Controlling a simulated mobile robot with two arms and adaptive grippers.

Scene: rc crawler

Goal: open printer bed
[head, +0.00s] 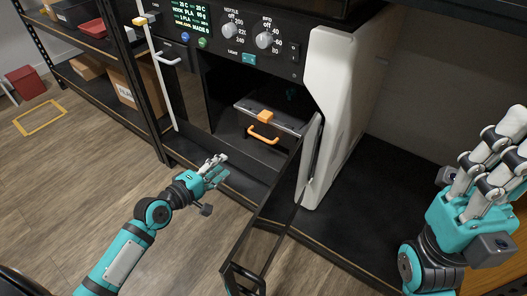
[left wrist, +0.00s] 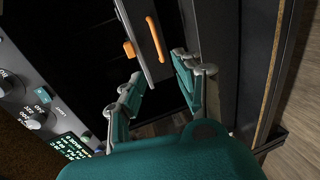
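The printer bed (head: 270,117) is a dark plate with a grey front edge, an orange latch (head: 265,115) and an orange handle (head: 262,139), inside the printer's dark chamber. In the left wrist view the handle (left wrist: 156,39) and latch (left wrist: 129,49) lie just beyond my fingers. The printer's dark-framed door (head: 268,215) stands swung open toward me. My left gripper (head: 222,169) is open and empty, in front of the chamber, left of and lower than the handle in the head view. Its spread fingers (left wrist: 160,85) do not touch the handle. My right gripper (head: 508,135) looks open and empty at the right, its tips near the picture edge.
The control panel (head: 235,35) with knobs is above the chamber. A white side panel (head: 335,100) stands right of it. The open door's edge is close to the right of my left gripper. Shelves with a cardboard box (head: 122,88) and a red tray (head: 92,28) are at left.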

